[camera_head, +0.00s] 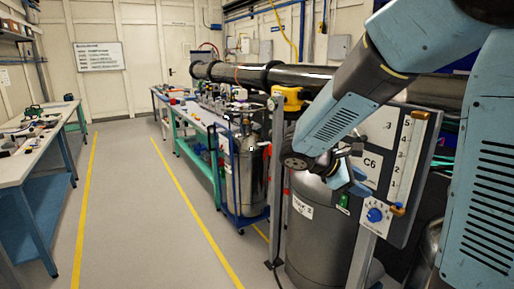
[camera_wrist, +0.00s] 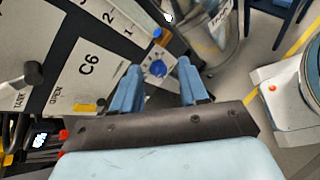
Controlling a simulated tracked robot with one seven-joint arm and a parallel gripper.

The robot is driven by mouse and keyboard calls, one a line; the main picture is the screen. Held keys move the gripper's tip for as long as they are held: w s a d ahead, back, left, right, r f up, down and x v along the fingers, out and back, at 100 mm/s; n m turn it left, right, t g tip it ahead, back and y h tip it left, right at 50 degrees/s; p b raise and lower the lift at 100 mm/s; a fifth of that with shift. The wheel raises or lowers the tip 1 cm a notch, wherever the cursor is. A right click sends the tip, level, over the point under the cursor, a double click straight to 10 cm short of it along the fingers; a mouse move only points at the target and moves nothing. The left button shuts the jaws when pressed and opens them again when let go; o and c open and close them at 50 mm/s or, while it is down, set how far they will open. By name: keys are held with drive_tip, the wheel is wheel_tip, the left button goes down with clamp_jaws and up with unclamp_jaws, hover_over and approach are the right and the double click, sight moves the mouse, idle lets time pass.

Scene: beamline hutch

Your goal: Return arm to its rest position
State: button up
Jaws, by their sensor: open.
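My arm reaches in from the upper right in the head view, with blue-grey links bent down toward a panel marked C6 (camera_head: 372,168). My gripper (camera_head: 352,185) is in front of the panel's lower left part, partly hidden by my wrist. In the wrist view my gripper (camera_wrist: 159,67) shows two blue fingers spread apart with nothing between them. A blue knob (camera_wrist: 157,69) on the panel shows beyond the gap between the fingers. The same blue knob (camera_head: 375,215) is to the right of my gripper in the head view. Whether the fingers touch the panel cannot be told.
A thick dark pipe (camera_head: 325,77) runs behind my arm. Steel tanks (camera_head: 320,235) stand below and behind the panel. A yellow device (camera_head: 290,97) tops a post close left of my arm. A bench (camera_head: 200,118) stands beyond. The aisle (camera_head: 135,200) between yellow lines is clear.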

drive_tip(key=s+a+r+m+t+y, duration=0.1)
drive_tip(key=s+r+m+y, duration=0.2)
drive_tip(key=s+m+y, duration=0.2)
drive_tip(key=s+a+r+m+t+y, duration=0.2)
drive_tip(key=s+m+y, duration=0.4)
drive_tip(key=s+m, duration=0.3)
drive_tip(key=shift+s+a+r+t, duration=0.3)
drive_tip(key=shift+s+r, duration=0.4)
drive_tip(key=shift+s, duration=0.75)
idle(0.6)
